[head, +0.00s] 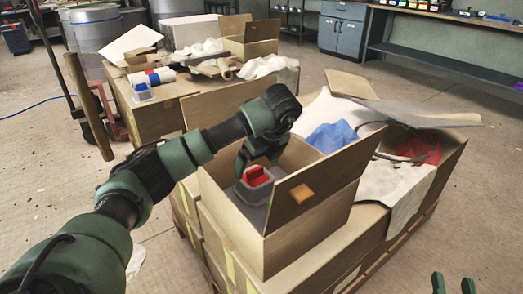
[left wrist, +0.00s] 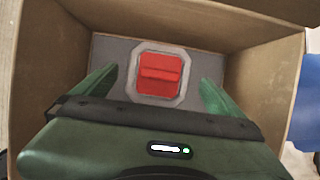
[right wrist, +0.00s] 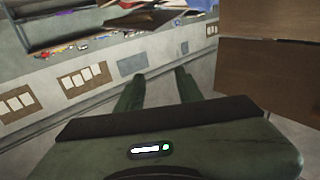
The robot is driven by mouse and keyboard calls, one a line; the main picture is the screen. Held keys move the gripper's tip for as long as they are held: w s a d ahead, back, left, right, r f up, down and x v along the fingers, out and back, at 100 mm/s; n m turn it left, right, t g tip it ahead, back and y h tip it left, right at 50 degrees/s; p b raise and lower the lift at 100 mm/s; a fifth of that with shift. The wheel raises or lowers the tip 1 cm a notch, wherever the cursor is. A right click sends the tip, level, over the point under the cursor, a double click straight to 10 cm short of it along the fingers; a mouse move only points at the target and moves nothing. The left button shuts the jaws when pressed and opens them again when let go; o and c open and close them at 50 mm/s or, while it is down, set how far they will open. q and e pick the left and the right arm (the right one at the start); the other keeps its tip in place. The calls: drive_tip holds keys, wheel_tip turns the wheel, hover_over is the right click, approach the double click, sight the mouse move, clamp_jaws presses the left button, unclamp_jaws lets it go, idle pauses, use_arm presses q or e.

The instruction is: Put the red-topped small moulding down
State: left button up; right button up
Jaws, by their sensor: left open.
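The red-topped small moulding (head: 256,177) has a grey octagonal body and a raised red top. It appears to rest on the grey bottom of the open cardboard box (head: 234,215). In the left wrist view the moulding (left wrist: 160,75) is upright between my spread fingers, with a gap on each side. My left gripper (head: 260,160) is open, reaching down into the box just above and behind the moulding. My right gripper (head: 453,285) is empty at the bottom right of the head view; its fingers stand apart in the right wrist view (right wrist: 158,92).
The box's raised flaps stand around my left gripper. Blue cloth (head: 332,136), white sheet and red cloth (head: 420,150) lie to the box's right. Another cluttered stack of boxes (head: 160,110) stands behind left. A workbench (head: 450,55) lines the back right. Open floor lies between.

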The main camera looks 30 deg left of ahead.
sight(262, 183)
use_arm(q)
drive_tip(key=p+v, duration=0.1)
drive_tip(key=v, duration=0.3)
drive_tip(key=shift+r, duration=0.25)
drive_tip(key=shift+s+d+r, duration=0.1)
drive_tip(key=shift+d+r, duration=0.05)
drive_tip(key=shift+r, duration=0.1)
use_arm(e)
wheel_tip(262, 183, down, 8)
drive_tip(key=s+d+g+h, duration=0.1)
drive_tip(key=g, duration=0.3)
drive_tip(key=shift+s+d+r, duration=0.25)
drive_tip(key=shift+s+d, duration=0.05)
drive_tip(key=shift+s, duration=0.1)
